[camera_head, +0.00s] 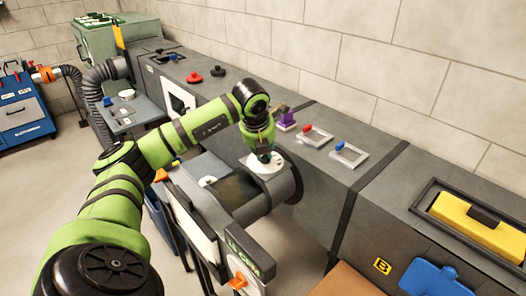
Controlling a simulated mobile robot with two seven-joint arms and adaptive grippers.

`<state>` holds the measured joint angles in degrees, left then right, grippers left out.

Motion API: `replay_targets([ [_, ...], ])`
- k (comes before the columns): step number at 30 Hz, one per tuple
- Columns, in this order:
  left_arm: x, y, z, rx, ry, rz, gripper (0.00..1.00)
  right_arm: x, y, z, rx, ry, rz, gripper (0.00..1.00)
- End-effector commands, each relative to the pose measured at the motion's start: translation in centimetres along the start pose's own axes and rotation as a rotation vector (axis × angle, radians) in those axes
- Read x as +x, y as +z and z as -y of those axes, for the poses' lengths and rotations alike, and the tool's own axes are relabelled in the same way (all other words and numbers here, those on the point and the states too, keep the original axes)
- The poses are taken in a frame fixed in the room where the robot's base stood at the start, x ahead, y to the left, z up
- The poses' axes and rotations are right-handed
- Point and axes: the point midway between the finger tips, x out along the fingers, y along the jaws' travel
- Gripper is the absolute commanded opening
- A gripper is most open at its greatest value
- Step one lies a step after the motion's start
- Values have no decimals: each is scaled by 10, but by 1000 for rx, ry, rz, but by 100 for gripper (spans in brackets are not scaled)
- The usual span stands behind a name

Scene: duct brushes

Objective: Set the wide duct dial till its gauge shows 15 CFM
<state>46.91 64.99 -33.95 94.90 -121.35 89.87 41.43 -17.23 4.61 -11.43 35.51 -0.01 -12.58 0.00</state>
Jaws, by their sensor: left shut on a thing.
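My green left arm reaches in from the left. Its left gripper (263,155) points down over a round white plate (277,168) on top of the wide grey duct (287,190). It is shut on the dial at the plate's middle; the fingers hide most of the dial. A dark gauge display (245,258) with green characters stands at the front of the duct. The characters seem to end in CFM, but I cannot read the number surely. My right gripper is not in view.
A long grey duct along the wall carries red (317,135) and blue (350,153) handled plates. Floor shows at lower left.

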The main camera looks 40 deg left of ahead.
Motion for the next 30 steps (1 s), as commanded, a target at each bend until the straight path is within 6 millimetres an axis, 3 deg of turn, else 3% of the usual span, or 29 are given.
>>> replay_targets([
  [12,-2,2,0,-11,2,8,0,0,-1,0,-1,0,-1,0],
  [13,-2,2,0,-11,2,8,28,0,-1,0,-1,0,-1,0],
  [14,-2,2,0,-10,2,8,40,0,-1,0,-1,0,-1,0],
  [15,-2,2,0,-10,3,7,44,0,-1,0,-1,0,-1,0],
  [25,-2,1,0,-8,3,3,44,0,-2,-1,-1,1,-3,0],
  [30,-20,2,0,-7,3,6,44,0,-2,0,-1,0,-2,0],
])
